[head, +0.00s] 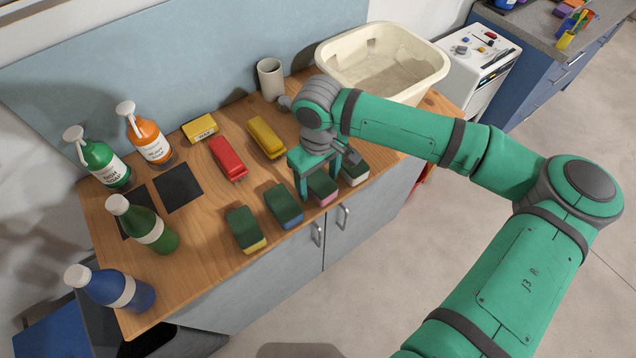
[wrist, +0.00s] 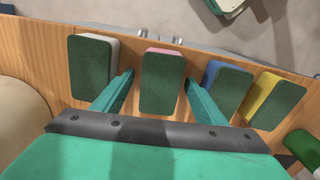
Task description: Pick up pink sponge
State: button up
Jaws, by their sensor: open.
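The pink sponge (head: 323,190) has a dark green scouring top and a pink side. It lies near the counter's front edge, between a blue sponge (head: 284,205) and a white sponge (head: 354,172). In the wrist view the pink sponge (wrist: 163,82) sits midway between my fingers, with its pink edge at the far end. My gripper (head: 322,178) is open, with one finger on either side of the pink sponge. In the wrist view my gripper (wrist: 160,92) shows gaps between both fingers and the sponge. My fingers hide part of the sponge in the head view.
A yellow sponge (head: 246,230) lies left of the blue one. Behind are a red brush-like item (head: 228,158), a yellow one (head: 266,138), a yellow box (head: 199,128) and a cup (head: 270,79). Several bottles stand left; a cream tub (head: 425,85) stands at the back right.

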jog(key=shift+f, duration=0.15)
jog(key=c, duration=1.1)
jog(key=shift+w+r, duration=0.1)
jog(key=shift+r, duration=0.4)
notch_tip(320, 180, up, 2)
jog(key=shift+a+r, duration=0.1)
jog(key=s+a+r, duration=0.1)
jog(key=s+r, duration=0.2)
jog(key=s, duration=0.1)
jog(key=s+a+r, duration=0.2)
jog(key=s+r, duration=0.1)
jog(key=s, duration=0.1)
jog(key=s+a+r, duration=0.2)
jog(key=s+r, duration=0.2)
jog(key=s, duration=0.1)
jog(key=shift+s, duration=0.1)
jog(key=shift+f, duration=0.1)
